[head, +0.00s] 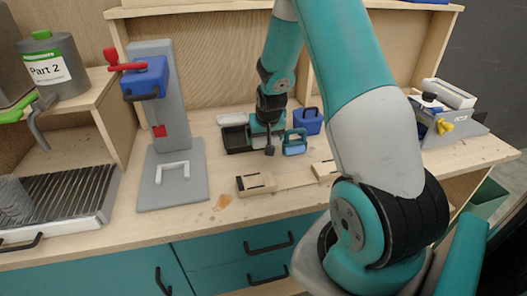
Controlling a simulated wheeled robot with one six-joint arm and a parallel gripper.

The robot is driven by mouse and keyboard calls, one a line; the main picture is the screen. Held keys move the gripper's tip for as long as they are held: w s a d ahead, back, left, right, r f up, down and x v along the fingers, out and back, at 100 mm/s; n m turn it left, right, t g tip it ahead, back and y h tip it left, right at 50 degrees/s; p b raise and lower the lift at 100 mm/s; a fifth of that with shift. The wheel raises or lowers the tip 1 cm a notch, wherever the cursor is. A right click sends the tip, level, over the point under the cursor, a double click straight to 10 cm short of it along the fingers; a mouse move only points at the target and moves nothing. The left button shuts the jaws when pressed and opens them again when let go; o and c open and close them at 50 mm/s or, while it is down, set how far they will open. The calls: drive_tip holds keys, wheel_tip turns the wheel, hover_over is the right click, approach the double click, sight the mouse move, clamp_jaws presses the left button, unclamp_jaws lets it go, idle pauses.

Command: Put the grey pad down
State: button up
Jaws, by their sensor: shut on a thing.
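My gripper (268,136) points down over the middle of the workbench, at the end of my teal and white arm. It is shut on a small dark grey piece, which looks like the grey pad (269,150). The pad hangs just under the fingers, and its lower end shows above the bench top (225,185). I cannot tell whether it touches the wood. The fingers are small and dark here, so the grip itself is hard to make out.
Black trays (236,140) lie behind the gripper, with a teal-handled item (295,146) and blue box (308,121) to its right. Wooden blocks (256,184) lie in front. A grey press (172,175) stands left; a vise-like device (440,124) stands right.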

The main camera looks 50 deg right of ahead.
sight(263, 159)
drive_tip(key=shift+f+p, duration=0.45)
drive_tip(key=shift+f, duration=3)
drive_tip(key=shift+f, duration=0.25)
drive_tip(key=o, duration=0.7)
drive_tip(key=shift+r, duration=0.1)
drive_tip(key=shift+r, duration=0.1)
